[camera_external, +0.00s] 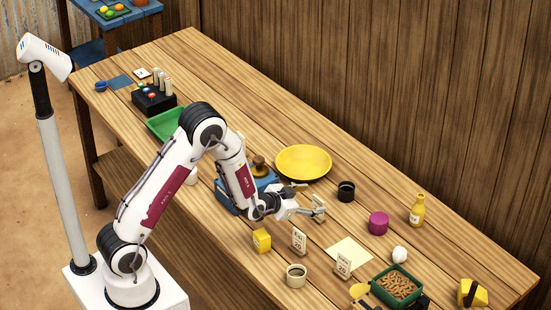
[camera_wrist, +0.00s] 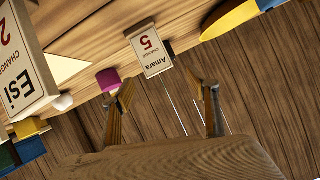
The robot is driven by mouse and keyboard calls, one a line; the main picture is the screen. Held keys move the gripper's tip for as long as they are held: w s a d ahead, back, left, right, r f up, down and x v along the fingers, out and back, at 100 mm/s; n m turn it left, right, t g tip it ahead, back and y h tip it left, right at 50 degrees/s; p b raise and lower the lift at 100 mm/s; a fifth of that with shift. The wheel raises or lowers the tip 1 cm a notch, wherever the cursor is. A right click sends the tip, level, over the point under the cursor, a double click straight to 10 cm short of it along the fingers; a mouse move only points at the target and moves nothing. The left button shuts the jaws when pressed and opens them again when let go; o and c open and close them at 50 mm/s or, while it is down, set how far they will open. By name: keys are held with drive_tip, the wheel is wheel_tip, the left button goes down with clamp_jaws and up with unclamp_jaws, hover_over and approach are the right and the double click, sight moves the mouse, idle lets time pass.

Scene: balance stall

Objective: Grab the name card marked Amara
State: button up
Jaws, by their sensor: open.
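The name card marked Amara (camera_wrist: 152,50) shows upside down in the wrist view, white with a red 5 and the word CHANGE. It lies beyond my gripper (camera_wrist: 165,92), whose two fingers are spread apart with nothing between them. In the external view my gripper (camera_external: 308,212) is low over the table beside a small standing card (camera_external: 319,203), which it partly hides. I cannot read that card there. A second card, marked Esi (camera_wrist: 24,75), is close at the left of the wrist view.
Two more standing cards (camera_external: 299,240) (camera_external: 343,265) are in front of my gripper.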

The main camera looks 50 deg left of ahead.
sight(318, 201)
drive_tip(key=shift+w+f, duration=0.95)
drive_tip(key=shift+f, duration=0.15)
drive_tip(key=shift+x, duration=1.25)
drive_tip(key=c, duration=1.3)
